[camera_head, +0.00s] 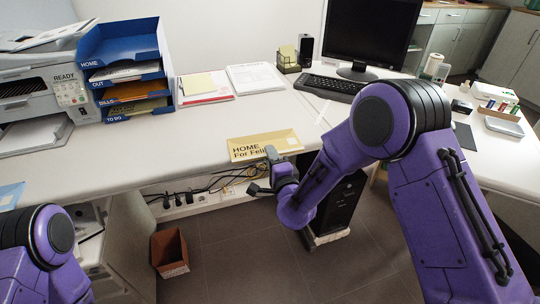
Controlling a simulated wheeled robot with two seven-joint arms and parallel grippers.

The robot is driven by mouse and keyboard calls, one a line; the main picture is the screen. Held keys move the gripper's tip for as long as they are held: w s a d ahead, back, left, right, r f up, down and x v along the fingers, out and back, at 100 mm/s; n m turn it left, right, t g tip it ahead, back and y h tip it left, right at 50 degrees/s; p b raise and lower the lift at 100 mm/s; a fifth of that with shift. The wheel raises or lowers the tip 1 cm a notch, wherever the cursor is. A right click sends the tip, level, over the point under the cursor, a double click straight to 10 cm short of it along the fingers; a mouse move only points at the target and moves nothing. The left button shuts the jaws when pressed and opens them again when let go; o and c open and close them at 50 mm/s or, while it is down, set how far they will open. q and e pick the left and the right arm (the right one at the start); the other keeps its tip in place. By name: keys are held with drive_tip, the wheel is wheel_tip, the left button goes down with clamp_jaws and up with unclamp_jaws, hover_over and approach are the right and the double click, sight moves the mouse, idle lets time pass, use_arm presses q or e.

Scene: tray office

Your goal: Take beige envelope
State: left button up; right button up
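The beige envelope (249,148), printed "HOME For Feli…", lies flat at the front edge of the white desk, left of my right arm. My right gripper (264,172) is at the envelope's front right part. Its fingers are spread, one over the envelope's surface and the other lower, in front of the desk edge. I cannot tell whether the upper finger touches the paper. The gripper hides a small part of the envelope's front edge. My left arm shows only at the lower left, and its gripper is out of view.
A blue tray stack (123,60) labelled HOME, OUT, BILLS and TO DO stands beside a printer (45,88). A monitor (372,30) and keyboard (334,87) are at the back. Under the desk are cables, a black computer (343,200) and a brown bin (170,252).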

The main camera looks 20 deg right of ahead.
drive_tip(key=shift+c, duration=0.4)
clamp_jaws()
wheel_tip(320, 180, up, 3)
drive_tip(key=shift+s+f+p, duration=0.1)
drive_tip(key=shift+f+p, duration=0.1)
drive_tip(key=shift+p, duration=0.85)
drive_tip(key=s+r+p, duration=0.1)
drive_tip(key=s+r, duration=0.1)
drive_tip(key=s, duration=0.5)
drive_tip(key=s+r+p, duration=0.2)
drive_tip(key=s+r, duration=0.1)
drive_tip(key=s, duration=0.4)
drive_tip(key=shift+d, duration=0.25)
drive_tip(key=shift+f, duration=0.1)
